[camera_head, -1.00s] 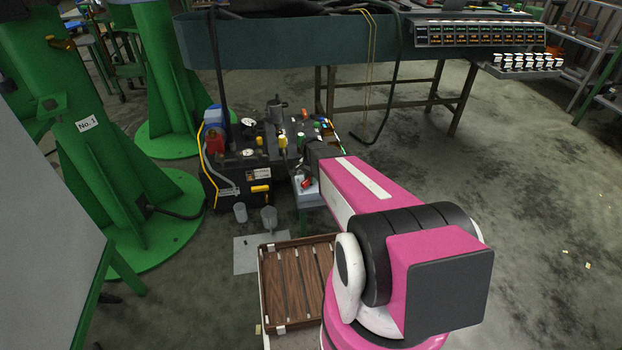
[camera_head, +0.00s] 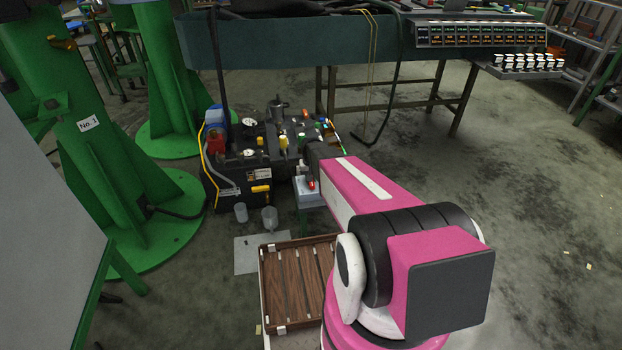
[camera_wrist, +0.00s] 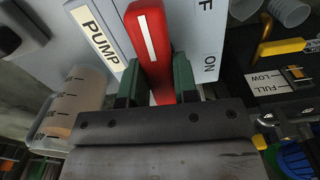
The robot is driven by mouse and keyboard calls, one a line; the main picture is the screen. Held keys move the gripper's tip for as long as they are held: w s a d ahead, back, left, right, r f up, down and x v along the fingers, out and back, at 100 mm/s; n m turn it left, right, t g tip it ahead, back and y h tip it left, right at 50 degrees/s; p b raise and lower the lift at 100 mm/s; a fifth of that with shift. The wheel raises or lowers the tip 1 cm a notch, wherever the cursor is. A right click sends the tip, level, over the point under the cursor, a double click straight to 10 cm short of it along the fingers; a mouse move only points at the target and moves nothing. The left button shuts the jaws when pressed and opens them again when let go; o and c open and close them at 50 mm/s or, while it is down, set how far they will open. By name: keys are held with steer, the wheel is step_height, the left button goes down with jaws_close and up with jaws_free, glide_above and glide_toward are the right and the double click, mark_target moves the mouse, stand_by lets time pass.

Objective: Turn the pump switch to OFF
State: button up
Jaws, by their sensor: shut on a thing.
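The pump switch is a red handle (camera_wrist: 146,35) with a white line, on a light grey box (camera_wrist: 100,12) labelled PUMP. In the wrist view the handle lies lengthwise between the two dark green fingers of my gripper (camera_wrist: 158,84), which are shut on it. An "F" shows at the top right edge and "ON" lies to the right of the handle. The rest of the OFF label is out of view. In the head view the red handle (camera_head: 312,185) shows small on the box (camera_head: 306,198), and my arm hides the gripper.
The dark machine (camera_head: 235,190) with gauges and a yellow handle stands left of the switch box. Clear cups (camera_head: 269,220) stand in front of it. A wooden tray (camera_head: 263,290) lies nearer. A workbench (camera_head: 300,45) stands behind, with open floor at right.

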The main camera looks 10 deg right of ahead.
steer(key=shift+n, duration=0.5)
steer(key=o, duration=0.9)
step_height(320, 180, up, 11)
steer(key=shift+f, duration=0.1)
